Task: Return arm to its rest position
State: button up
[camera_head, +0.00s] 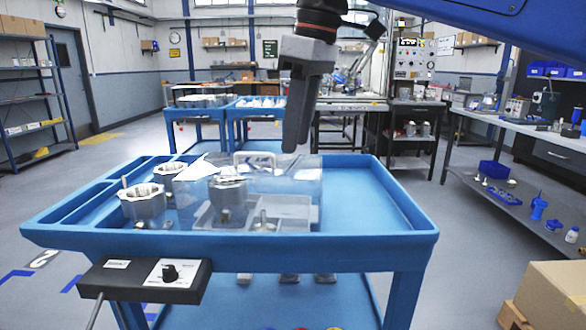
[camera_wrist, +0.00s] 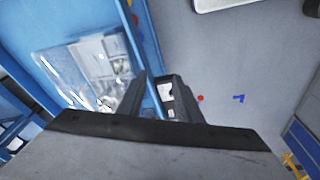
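My gripper (camera_head: 293,140) hangs from the arm above the blue cart (camera_head: 385,243), its fingers pointing down. In the wrist view, my gripper (camera_wrist: 153,88) shows two dark fingers with a gap between them and nothing held.
A grey divided tray (camera_head: 292,213) holds small parts. A black control box (camera_head: 145,279) is fixed to the cart's front. The cart's right side is bare. A workbench (camera_head: 535,140) stands at the right, cardboard boxes (camera_head: 555,295) at the lower right, and more blue carts (camera_head: 196,115) behind.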

jog(key=s+d+f+m+t, duration=0.25)
jog(key=d+f+m, duration=0.45)
jog(key=d+f, duration=1)
jog(key=s+d+f+m+h, duration=0.1)
jog(key=s+d+f+m, duration=0.2)
jog(key=f, duration=0.6)
jog(key=s+d+f+m+t+h, duration=0.1)
jog(key=s+d+f+m, duration=0.2)
jog(key=s+d+f, duration=0.4)
notch_tip(320, 180, down, 3)
jog(key=shift+s+d+f, duration=0.1)
jog(key=shift+s+d, duration=0.1)
jog(key=shift+d, duration=0.45)
jog(key=shift+o, duration=0.6)
